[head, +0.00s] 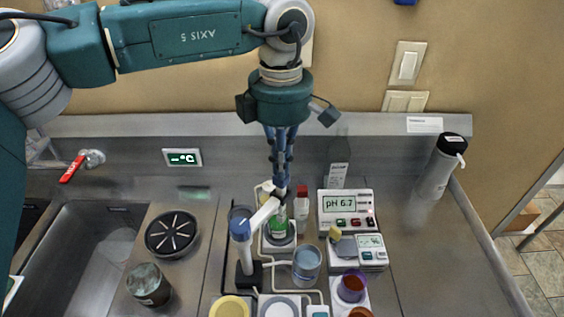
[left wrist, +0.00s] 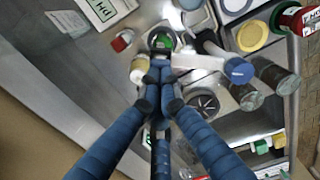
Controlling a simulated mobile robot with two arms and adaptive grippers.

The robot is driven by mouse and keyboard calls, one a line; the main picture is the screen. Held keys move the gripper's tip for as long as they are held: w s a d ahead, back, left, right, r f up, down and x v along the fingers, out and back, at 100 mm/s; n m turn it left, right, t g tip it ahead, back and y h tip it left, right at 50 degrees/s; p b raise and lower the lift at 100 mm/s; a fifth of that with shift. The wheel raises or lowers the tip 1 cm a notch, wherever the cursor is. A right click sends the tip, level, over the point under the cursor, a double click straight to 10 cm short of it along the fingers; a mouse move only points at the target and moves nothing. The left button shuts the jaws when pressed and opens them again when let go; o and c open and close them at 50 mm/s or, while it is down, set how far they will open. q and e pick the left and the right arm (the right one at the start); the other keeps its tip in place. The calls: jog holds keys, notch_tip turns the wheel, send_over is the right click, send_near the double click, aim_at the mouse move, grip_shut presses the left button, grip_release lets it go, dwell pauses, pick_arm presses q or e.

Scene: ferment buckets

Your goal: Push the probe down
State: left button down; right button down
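The probe's white holder arm (head: 264,215) reaches from a blue-capped stand (head: 240,229) to above a vessel of green liquid (head: 278,228). It also shows in the left wrist view (left wrist: 200,61). The probe itself is mostly hidden behind my fingers and the holder. My left gripper (head: 281,189) points straight down at the holder's free end, above the green vessel. In the left wrist view its blue fingers (left wrist: 160,72) come together at the tips, right beside the holder end. I cannot tell whether they touch the probe. My right gripper is not in view.
A pH meter (head: 346,204) reading 6.7 stands right of the vessel. A red-capped bottle (head: 301,205) is close to my fingers. A glass beaker (head: 307,263) stands in front. A sink (head: 75,245) is at left. A white bottle (head: 438,168) stands on the clear right counter.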

pick_arm(q)
jog(key=shift+f+b, duration=0.65)
jog(key=shift+f, duration=0.3)
jog(key=shift+r, duration=0.15)
jog(key=shift+r+p, duration=1.6)
jog(key=shift+r, duration=0.85)
